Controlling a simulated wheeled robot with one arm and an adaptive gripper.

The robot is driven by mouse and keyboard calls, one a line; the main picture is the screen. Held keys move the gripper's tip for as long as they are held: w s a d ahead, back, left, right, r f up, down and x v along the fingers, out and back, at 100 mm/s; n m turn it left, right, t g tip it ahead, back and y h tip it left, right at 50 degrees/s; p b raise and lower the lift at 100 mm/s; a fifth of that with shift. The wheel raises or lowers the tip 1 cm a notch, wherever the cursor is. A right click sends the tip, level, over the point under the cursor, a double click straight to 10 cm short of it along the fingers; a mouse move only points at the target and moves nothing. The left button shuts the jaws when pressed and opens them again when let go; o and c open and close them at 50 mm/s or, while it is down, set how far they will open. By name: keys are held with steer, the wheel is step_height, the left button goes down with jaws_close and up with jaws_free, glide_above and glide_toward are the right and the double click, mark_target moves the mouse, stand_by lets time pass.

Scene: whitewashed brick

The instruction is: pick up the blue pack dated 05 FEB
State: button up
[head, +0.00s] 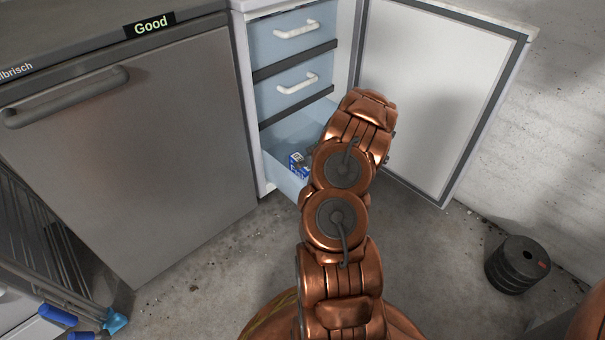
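A small blue and white pack (298,160) lies in the pulled-out lowest drawer (284,180) of the pale blue drawer unit. Part of it is hidden by my copper arm, and its print is too small to read as a date. I cannot tell whether other packs lie in the hidden part of the drawer. My arm rises from the bottom middle and covers the right side of this drawer. My gripper does not show; the arm links hide the place where it would be.
Two upper drawers (295,82) are shut. The white cabinet door (425,90) stands open on the right. A grey appliance (130,150) labelled "Good" stands left. A black ribbed cylinder (517,265) stands on the floor at right. A rack (45,250) with blue-handled items is lower left.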

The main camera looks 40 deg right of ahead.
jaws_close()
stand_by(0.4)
